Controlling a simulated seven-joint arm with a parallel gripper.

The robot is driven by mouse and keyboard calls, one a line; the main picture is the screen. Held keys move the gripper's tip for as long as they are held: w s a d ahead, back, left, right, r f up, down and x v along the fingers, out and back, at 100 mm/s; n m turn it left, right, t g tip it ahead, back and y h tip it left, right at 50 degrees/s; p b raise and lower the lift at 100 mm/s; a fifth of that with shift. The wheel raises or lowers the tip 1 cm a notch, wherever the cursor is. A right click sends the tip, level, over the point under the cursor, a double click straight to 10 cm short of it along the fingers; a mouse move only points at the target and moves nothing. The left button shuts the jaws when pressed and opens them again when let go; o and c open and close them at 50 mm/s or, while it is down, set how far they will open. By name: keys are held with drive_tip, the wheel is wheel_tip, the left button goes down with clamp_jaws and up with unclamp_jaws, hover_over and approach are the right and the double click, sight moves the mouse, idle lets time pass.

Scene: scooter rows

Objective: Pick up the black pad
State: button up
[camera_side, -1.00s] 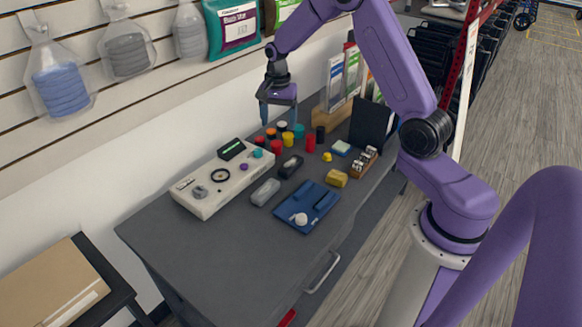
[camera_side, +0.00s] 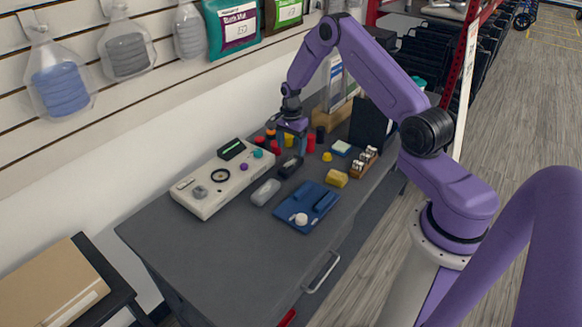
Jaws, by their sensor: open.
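A small dark block, which looks like the black pad (camera_side: 289,167), lies on the grey table between the white panel and the blue tray. I cannot tell how high the fingertips are above the pad.
A white panel with knobs (camera_side: 213,190) lies to the left, and a grey block (camera_side: 265,192) is close in front. A blue tray (camera_side: 306,208) and a yellow sponge (camera_side: 335,179) are to the right. The table front is clear.

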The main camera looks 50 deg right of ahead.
sight(291, 163)
drive_tip(key=shift+w+d+f, duration=0.1)
drive_tip(key=shift+f, duration=3.35)
drive_tip(key=c, duration=1.2)
drive_tip(key=shift+r, duration=0.15)
